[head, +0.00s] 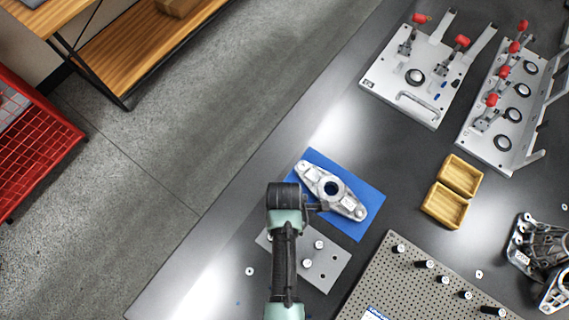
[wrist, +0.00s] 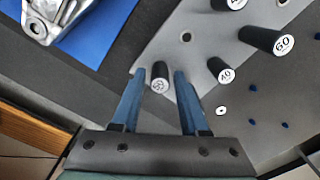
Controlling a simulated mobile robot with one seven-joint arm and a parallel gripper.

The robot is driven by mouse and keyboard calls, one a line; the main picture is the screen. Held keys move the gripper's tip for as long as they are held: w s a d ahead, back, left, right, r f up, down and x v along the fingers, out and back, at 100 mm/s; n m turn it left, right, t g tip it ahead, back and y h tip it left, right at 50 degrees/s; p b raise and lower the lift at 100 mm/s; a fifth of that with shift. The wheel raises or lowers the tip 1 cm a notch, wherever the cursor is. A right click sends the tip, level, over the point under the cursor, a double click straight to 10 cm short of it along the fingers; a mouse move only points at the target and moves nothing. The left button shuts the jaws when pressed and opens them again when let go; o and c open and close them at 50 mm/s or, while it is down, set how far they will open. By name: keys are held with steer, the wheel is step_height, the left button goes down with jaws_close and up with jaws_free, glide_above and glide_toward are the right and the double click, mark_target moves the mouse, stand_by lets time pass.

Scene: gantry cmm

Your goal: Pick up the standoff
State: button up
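Several standoffs, black cylinders with white numbered ends, show in the wrist view. One standoff (wrist: 160,77) is between the two blue fingers of my gripper (wrist: 160,76), with a gap visible on each side. Another standoff (wrist: 222,70) is to the right, and a larger one (wrist: 268,41) marked 60 is beyond it. The frames do not show which standoff the task means. In the head view my arm partly covers the grey plate (head: 330,262), where two standoffs show, one of them here (head: 318,244).
A metal bracket part (head: 345,200) lies on a blue mat (head: 372,196) beside the plate. A perforated board (head: 400,285) with several pegs is at the lower right. Wooden trays (head: 443,208) and clamp fixtures (head: 415,95) stand farther right. A small washer (wrist: 221,110) lies near the right finger.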

jaws_close()
steer(key=shift+r, duration=0.1)
